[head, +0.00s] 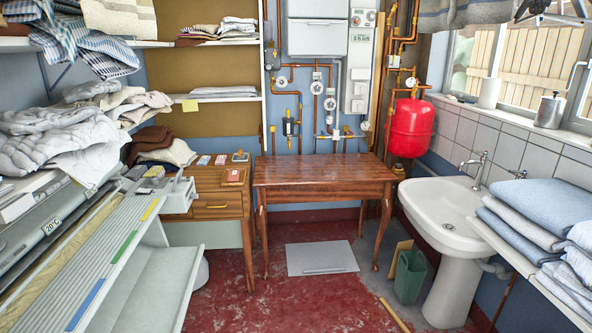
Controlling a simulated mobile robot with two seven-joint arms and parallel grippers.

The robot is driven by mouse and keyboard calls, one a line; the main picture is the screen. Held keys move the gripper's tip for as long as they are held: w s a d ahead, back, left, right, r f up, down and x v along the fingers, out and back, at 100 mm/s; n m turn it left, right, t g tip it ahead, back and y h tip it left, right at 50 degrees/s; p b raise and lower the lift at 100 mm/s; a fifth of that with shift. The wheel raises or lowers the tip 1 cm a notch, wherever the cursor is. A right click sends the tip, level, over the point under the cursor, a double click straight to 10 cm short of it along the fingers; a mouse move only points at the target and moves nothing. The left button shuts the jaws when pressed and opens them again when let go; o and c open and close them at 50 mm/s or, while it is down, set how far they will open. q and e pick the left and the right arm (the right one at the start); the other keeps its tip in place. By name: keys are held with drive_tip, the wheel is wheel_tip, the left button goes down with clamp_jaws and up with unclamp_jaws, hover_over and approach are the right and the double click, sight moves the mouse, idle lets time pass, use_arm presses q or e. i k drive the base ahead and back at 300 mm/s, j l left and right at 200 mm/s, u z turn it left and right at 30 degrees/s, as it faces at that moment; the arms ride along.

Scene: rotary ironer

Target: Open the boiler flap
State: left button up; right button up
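The white boiler (317,8) hangs on the back wall at the top centre, and its upper part is cut off by the picture edge. Its lower front panel (318,40), which looks like the flap, appears flush and closed, with a lip or handle line along its top. A tall grey-white unit (360,62) with a gauge and a small display stands just to its right. Neither of my grippers shows in the head view.
A wooden table (325,172) stands below the boiler pipes. A red tank (410,127) and a sink (442,212) are on the right. The ironer (85,270) and laundry fill the left. The red floor (325,300) has open room, with a grey mat (321,258) and green bin (410,275).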

sight(305, 36)
drive_tip(key=i, duration=0.95)
drive_tip(key=i+z, duration=0.1)
drive_tip(key=i, duration=0.9)
drive_tip(key=i+j, duration=0.2)
drive_tip(key=i, duration=0.75)
drive_tip(key=l+z, duration=0.05)
